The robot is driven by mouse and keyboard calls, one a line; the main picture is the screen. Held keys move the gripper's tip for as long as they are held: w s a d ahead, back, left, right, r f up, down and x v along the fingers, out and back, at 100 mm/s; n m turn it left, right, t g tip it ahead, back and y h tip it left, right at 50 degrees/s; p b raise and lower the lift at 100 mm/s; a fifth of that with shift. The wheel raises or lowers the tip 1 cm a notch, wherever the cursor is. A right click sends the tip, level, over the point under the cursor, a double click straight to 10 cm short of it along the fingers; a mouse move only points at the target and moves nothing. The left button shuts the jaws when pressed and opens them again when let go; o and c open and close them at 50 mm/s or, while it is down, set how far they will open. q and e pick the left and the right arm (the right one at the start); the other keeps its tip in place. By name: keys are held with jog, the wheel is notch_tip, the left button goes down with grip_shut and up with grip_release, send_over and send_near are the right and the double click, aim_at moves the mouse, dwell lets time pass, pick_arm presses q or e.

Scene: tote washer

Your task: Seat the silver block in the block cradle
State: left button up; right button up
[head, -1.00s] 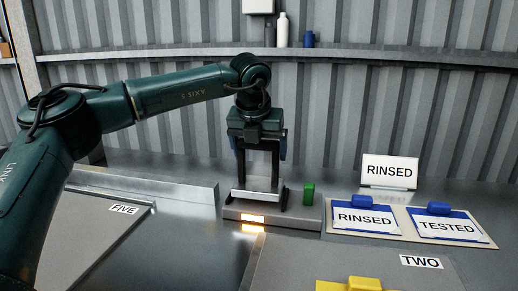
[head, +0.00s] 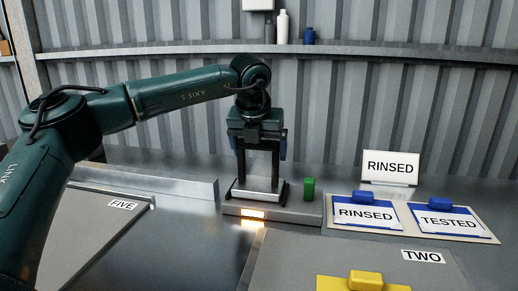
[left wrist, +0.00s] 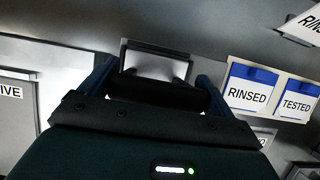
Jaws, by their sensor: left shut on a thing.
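The silver block (head: 257,196) is low over a grey base (head: 300,214) on the bench. Dark edges beside it look like the block cradle (head: 231,191). My left gripper (head: 259,184) points straight down and is shut on the block from above. In the left wrist view, the silver block (left wrist: 155,66) appears inside a dark rectangular frame, with my gripper in front of part of it. I cannot tell whether the block rests fully on the cradle floor. My right gripper is not in view.
A small green piece (head: 309,189) stands on the base to the right, near the gripper. A lit panel (head: 252,213) glows on the base front. A board with RINSED and TESTED cards (head: 410,216) lies right. A yellow object (head: 364,282) is in front; a raised metal edge (head: 150,184) runs left.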

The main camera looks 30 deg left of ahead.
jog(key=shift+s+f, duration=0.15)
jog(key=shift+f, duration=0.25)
